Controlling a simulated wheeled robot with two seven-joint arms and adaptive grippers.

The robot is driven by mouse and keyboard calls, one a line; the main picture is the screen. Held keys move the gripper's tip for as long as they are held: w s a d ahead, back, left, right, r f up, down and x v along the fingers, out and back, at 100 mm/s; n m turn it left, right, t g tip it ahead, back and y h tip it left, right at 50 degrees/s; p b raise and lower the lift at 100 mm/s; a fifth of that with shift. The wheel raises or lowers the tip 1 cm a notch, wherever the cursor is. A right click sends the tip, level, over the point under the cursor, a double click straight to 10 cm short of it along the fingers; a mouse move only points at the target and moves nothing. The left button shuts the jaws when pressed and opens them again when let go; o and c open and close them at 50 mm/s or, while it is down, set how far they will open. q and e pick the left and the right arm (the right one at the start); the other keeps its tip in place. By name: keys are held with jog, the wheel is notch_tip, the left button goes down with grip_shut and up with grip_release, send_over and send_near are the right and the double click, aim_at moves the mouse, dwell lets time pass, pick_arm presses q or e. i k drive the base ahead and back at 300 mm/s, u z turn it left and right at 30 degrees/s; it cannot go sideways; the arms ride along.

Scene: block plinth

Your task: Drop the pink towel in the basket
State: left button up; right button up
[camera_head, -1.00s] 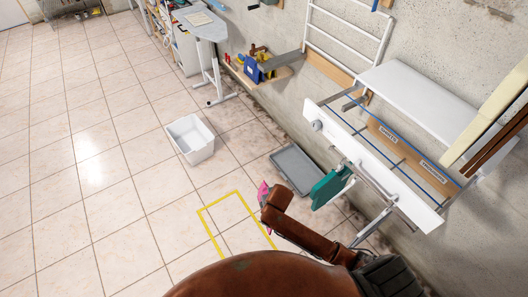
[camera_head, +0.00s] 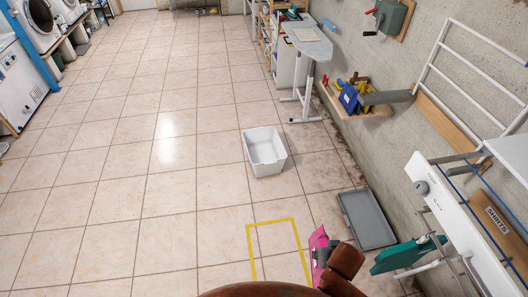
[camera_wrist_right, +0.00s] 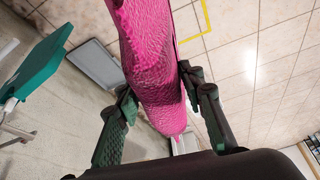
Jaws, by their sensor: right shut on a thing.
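The pink towel (camera_head: 317,247) hangs in my right gripper (camera_head: 326,258), low in the head view. In the right wrist view the towel (camera_wrist_right: 150,70) runs between the dark fingers of the gripper (camera_wrist_right: 165,100), which is shut on it. The basket, a white open-topped bin (camera_head: 266,170), stands upright on the tiled floor near the middle of the head view. It looks empty. The towel is apart from the basket, nearer to me and to its right. My left gripper is not in view.
A yellow floor outline (camera_head: 249,250) lies in front of the basket. A grey tray (camera_head: 368,220) lies to the right, near a teal board (camera_head: 405,255) and a white drawer unit (camera_head: 455,225) along the wall. The floor to the left is clear.

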aim_at(266, 157)
jog(key=i, duration=2.4)
jog(key=z, duration=1.6)
jog(key=i, duration=0.65)
jog(key=u, duration=2.5)
